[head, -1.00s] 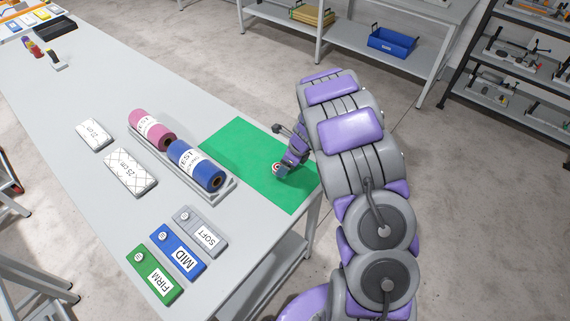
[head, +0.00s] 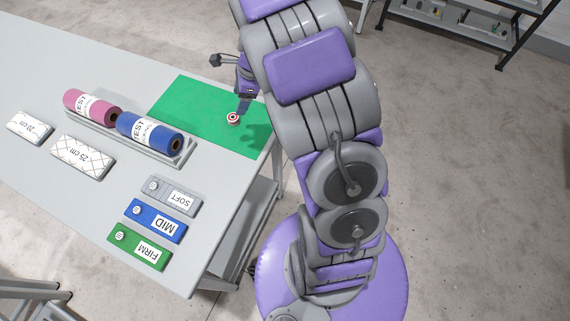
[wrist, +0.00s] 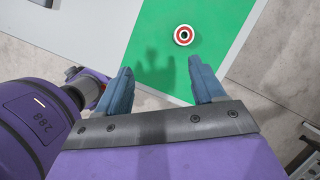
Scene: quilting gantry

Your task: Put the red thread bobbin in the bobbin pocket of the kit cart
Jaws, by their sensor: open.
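The red thread bobbin (head: 233,118) lies on the green mat (head: 190,100) at the table's end, with its red and white ringed face up. It also shows near the top of the wrist view (wrist: 183,35), beyond the fingertips and nearer the right finger. My gripper (wrist: 160,64) is open and empty above the mat, with its shadow falling on the green. In the head view my gripper (head: 243,103) is just behind the bobbin, partly hidden by my arm. The kit cart and its bobbin pocket are not in view.
A tray (head: 188,156) holds a pink roll (head: 92,107) and a blue roll (head: 150,136) left of the mat. Two white packs and the SOFT, MID and FIRM pieces (head: 155,220) lie nearer. Shelving (head: 480,30) stands at the back. The floor at right is clear.

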